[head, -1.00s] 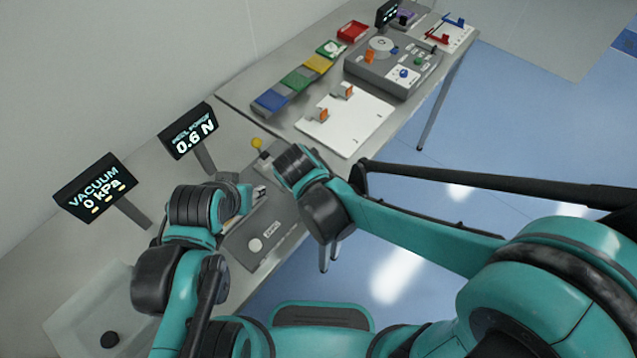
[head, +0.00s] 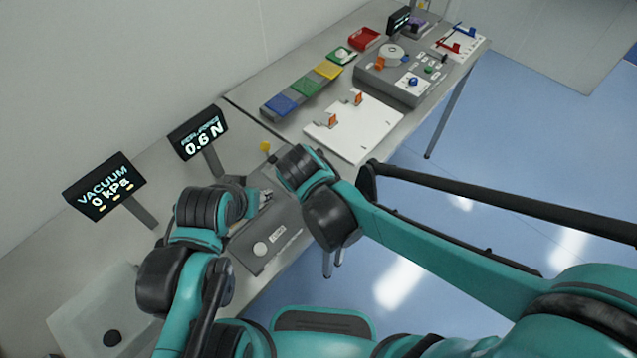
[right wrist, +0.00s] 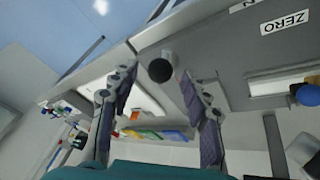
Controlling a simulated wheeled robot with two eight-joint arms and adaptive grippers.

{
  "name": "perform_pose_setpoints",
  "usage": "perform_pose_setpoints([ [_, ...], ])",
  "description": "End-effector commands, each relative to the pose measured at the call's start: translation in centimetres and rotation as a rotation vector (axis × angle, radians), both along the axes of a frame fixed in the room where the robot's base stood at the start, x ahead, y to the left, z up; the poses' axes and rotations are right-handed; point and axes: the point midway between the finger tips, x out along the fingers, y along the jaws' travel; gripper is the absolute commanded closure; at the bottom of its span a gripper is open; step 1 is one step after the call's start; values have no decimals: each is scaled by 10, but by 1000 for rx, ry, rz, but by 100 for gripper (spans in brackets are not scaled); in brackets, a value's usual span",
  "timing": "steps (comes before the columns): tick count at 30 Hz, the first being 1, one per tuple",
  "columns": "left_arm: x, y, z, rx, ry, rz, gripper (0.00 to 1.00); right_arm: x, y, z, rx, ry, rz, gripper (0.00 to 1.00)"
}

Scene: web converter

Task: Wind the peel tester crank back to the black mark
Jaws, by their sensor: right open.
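The peel tester is a long grey box (head: 262,262) below the peel force display (head: 198,135), which reads 0.6 N. Its ZERO label (right wrist: 285,22) shows in the right wrist view. A dark round knob (right wrist: 160,70), possibly the crank's grip, is seen between my right fingers near their tips; contact cannot be told. My right gripper (right wrist: 160,98) is open; in the head view its wrist hides its fingers and that end of the tester. My left gripper (head: 266,197) is low over the tester, its fingers partly hidden. I cannot make out the black mark.
A vacuum display (head: 105,187) reads 0 kPa at left. A yellow piece (head: 265,146) stands behind my right wrist. Beyond are a white board (head: 365,130) with orange clips, coloured trays (head: 305,88) and a grey control box (head: 405,90). Blue floor is open at right.

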Motion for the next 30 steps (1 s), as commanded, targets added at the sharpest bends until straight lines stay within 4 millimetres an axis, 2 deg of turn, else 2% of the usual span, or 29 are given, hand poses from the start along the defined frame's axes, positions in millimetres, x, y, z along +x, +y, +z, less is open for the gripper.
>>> perform_pose_setpoints([
  [6,0,0,0,0,0,0,60,-20,6,44,0,2,3,53],
  [12,0,0,0,0,0,0,60,-33,10,72,0,1,2,53],
  [18,0,0,0,0,0,0,60,-37,12,82,0,1,1,53],
  [30,0,0,0,0,0,0,60,-37,12,82,0,1,0,53],
])
